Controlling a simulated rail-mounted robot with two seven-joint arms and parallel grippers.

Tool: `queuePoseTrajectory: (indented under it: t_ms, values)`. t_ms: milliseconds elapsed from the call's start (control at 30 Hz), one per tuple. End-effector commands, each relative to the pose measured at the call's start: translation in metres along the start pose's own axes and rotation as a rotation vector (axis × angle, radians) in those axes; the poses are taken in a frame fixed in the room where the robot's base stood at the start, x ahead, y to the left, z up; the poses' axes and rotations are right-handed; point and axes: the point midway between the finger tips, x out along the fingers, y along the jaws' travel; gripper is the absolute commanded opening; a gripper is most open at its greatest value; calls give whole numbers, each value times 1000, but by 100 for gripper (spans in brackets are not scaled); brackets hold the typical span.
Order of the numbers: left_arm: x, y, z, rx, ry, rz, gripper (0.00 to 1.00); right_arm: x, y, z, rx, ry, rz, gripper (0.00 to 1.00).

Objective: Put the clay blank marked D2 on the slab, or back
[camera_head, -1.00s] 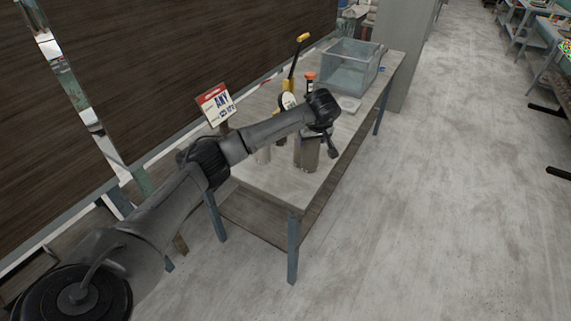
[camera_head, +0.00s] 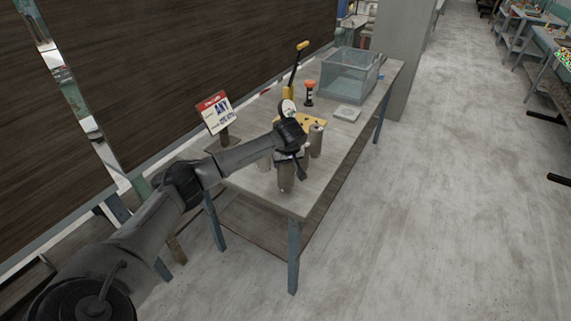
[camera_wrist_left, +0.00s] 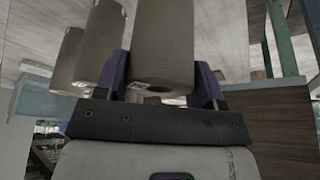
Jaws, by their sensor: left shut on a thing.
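My left gripper (camera_head: 291,161) is shut on a grey-brown cylindrical clay blank (camera_head: 286,182), near the table's near end. The left wrist view shows this blank (camera_wrist_left: 163,42) between the two dark fingers, with a small mark too blurred to read by its end. I cannot tell whether it touches the table. Another blank (camera_head: 317,141) stands just behind and right of the gripper, and a third (camera_head: 264,163) is partly hidden behind the arm. A pale square plate (camera_head: 347,113), perhaps the slab, lies further back. My right gripper is not in view.
The wooden table (camera_head: 345,150) also bears a yellow-handled lever tool (camera_head: 297,65), an orange-topped dark object (camera_head: 309,92), a clear bin (camera_head: 350,75) at the far end and a sign (camera_head: 214,112) at the left edge. The table's right side is mostly clear.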

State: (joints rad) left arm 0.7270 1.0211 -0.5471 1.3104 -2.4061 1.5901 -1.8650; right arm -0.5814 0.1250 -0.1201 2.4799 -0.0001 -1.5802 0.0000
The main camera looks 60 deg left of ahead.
Motion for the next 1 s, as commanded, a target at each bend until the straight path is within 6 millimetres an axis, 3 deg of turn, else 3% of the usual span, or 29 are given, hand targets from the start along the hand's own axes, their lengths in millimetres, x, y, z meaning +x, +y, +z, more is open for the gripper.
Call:
queuePoseTrajectory:
  t_ms: [100, 500, 533, 767, 1000]
  values:
    - [10, 0, 3, -3, 1, 1, 0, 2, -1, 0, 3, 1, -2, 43]
    - [13, 0, 4, -2, 3, 2, 0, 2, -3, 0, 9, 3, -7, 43]
    - [14, 0, 5, -1, 1, 0, 65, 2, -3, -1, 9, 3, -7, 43]
    - [13, 0, 5, -1, 1, 0, 87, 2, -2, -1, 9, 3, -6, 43]
    - [13, 0, 5, -1, 0, 0, 88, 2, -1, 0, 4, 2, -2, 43]
